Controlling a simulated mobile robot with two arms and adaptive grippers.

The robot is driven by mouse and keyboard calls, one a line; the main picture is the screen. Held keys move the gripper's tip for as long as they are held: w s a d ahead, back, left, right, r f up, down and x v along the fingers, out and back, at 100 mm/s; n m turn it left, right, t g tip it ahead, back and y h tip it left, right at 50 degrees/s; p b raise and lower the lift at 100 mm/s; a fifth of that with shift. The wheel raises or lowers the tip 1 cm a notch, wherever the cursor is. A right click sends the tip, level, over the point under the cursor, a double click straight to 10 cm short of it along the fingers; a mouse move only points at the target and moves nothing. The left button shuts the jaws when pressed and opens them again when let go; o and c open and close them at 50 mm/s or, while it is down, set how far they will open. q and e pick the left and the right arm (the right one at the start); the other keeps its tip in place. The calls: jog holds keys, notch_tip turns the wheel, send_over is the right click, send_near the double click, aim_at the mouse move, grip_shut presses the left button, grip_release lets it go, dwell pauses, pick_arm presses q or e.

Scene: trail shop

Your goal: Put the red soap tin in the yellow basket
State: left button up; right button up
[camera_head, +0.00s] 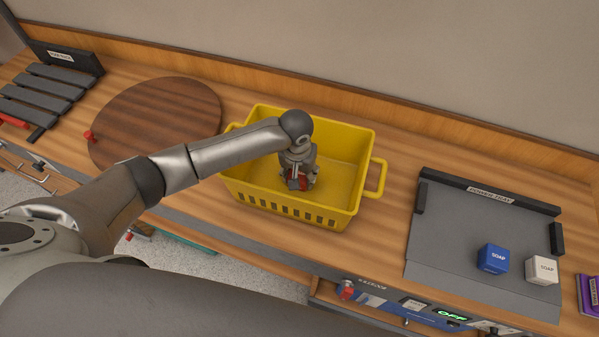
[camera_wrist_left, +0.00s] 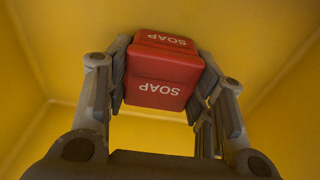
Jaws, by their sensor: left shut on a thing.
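The yellow basket (camera_head: 350,160) stands on the wooden counter near the middle of the head view. My left gripper (camera_head: 298,181) reaches down inside it. The red soap tin (camera_wrist_left: 163,72) is between the fingers of my left gripper (camera_wrist_left: 163,80) in the left wrist view, with yellow basket walls around it. The gripper is shut on the tin. In the head view only a small red part of the tin (camera_head: 299,184) shows, mostly hidden by the gripper. I cannot tell whether the tin touches the basket floor. My right gripper is not in view.
A grey tray (camera_head: 455,235) at the right holds a blue soap tin (camera_head: 493,259) and a white soap tin (camera_head: 541,270). A round wooden board (camera_head: 150,115) lies left of the basket. A slatted dark rack (camera_head: 45,90) is at the far left. Bare counter lies between basket and tray.

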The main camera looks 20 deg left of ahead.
pick_arm(q)
jog(key=shift+f, duration=0.15)
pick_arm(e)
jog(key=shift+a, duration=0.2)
pick_arm(q)
jog(key=o, duration=1.2)
jog(key=shift+c, duration=0.2)
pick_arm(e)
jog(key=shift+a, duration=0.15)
pick_arm(q)
notch_tip(320, 180, up, 12)
jog(key=s, duration=0.1)
jog(key=shift+s+r+b, duration=0.2)
jog(key=shift+b, duration=0.2)
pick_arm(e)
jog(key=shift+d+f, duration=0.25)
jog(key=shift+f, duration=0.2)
